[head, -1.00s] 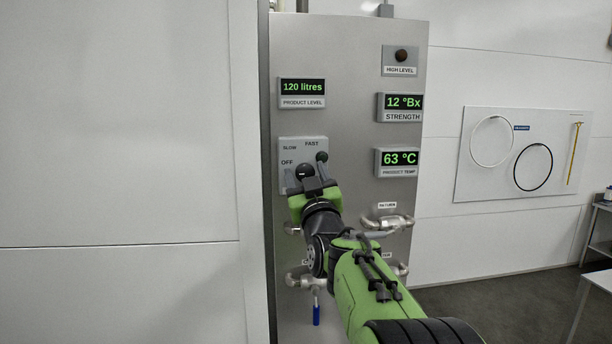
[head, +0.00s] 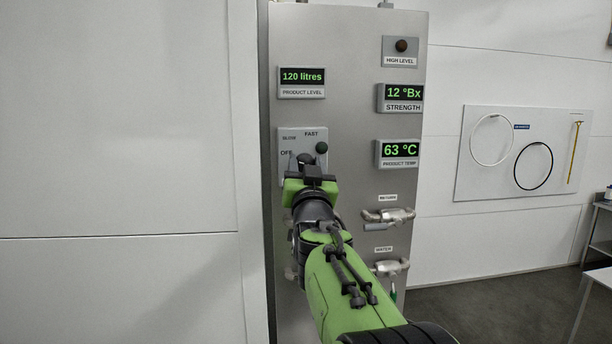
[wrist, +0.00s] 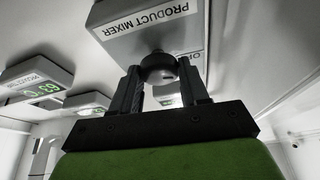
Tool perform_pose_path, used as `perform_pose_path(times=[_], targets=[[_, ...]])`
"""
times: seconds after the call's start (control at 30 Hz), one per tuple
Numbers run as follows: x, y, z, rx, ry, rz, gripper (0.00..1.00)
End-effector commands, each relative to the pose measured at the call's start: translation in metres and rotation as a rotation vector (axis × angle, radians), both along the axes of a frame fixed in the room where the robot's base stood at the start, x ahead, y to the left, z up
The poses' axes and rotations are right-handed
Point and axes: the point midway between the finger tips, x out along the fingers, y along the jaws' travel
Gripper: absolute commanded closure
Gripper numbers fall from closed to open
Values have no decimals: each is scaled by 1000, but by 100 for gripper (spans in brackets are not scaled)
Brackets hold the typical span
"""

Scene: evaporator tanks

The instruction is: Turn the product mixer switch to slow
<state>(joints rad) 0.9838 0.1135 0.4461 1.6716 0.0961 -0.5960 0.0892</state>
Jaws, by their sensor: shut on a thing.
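The product mixer switch plate (head: 285,145) is on the grey steel panel, with the words OFF, SLOW and FAST. The black switch knob (head: 306,159) is partly hidden behind my gripper (head: 309,168). A small dark ball (head: 321,147) stands at its upper right, below FAST. In the wrist view the PRODUCT MIXER label (wrist: 150,18) is upside down. There the dark round knob (wrist: 158,68) sits between the two fingers of my gripper (wrist: 161,82), which is shut on it. The exact pointing direction of the knob is hidden by the fingers.
The displays for product level (head: 302,80), strength (head: 402,97) and product temperature (head: 400,150) surround the switch. Below right, the return valve (head: 388,216) and water valve (head: 388,267) stick out near my arm. A white wall (head: 120,120) lies left of the panel.

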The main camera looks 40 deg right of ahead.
Motion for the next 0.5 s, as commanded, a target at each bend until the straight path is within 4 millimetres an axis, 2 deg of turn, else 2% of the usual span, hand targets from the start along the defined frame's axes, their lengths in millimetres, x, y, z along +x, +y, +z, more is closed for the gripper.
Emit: perform_pose_path(times=[0.5], targets=[[1,2,-1,309,-215,2,86]])
